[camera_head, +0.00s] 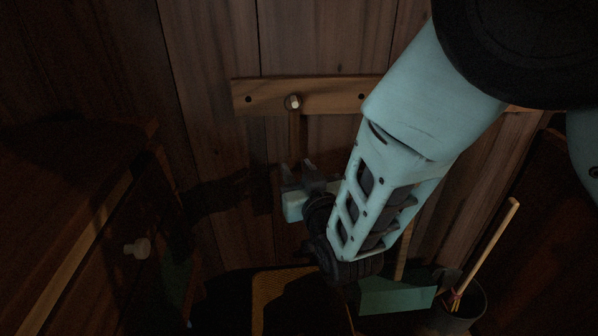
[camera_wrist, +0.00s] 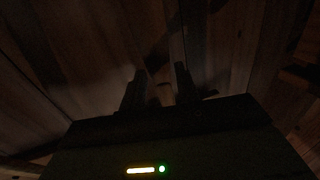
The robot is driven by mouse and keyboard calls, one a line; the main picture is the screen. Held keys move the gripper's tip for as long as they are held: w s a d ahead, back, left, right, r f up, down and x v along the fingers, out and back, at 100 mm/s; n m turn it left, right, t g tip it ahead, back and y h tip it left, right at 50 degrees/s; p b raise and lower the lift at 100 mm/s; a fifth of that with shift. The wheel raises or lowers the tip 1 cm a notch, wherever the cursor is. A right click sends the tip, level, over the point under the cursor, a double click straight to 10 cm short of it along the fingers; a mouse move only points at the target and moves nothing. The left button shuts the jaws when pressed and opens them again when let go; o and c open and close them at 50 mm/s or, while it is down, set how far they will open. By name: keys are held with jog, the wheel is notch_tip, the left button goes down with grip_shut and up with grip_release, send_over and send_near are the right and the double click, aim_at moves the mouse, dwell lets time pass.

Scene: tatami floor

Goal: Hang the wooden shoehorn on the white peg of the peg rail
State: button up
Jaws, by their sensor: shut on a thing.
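The wooden peg rail (camera_head: 330,94) runs across the plank wall in the head view, its right part hidden behind my arm. The white peg (camera_head: 293,102) sticks out of it. The wooden shoehorn (camera_head: 295,136) is a narrow brown strip, roughly upright, just below the peg. Its top end reaches up to the peg; I cannot tell whether it is looped over it or only near it. My gripper (camera_head: 309,178) is shut on the lower part of the shoehorn, close to the wall. In the dark wrist view, the two fingers (camera_wrist: 158,88) show with a small pale piece between them.
A dark wooden cabinet with a pale knob (camera_head: 137,248) stands at left. Below are a woven yellowish surface (camera_head: 272,292), a green dustpan-like piece (camera_head: 397,296) and a dark bucket (camera_head: 462,308) holding sticks at lower right. The wall left of the rail is clear.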

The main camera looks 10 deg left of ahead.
jog(key=o, duration=1)
jog(key=shift+o, duration=0.2)
jog(key=shift+s, duration=0.1)
jog(key=p+v, duration=0.6)
jog(key=v, duration=1.1)
jog(key=shift+s, duration=0.1)
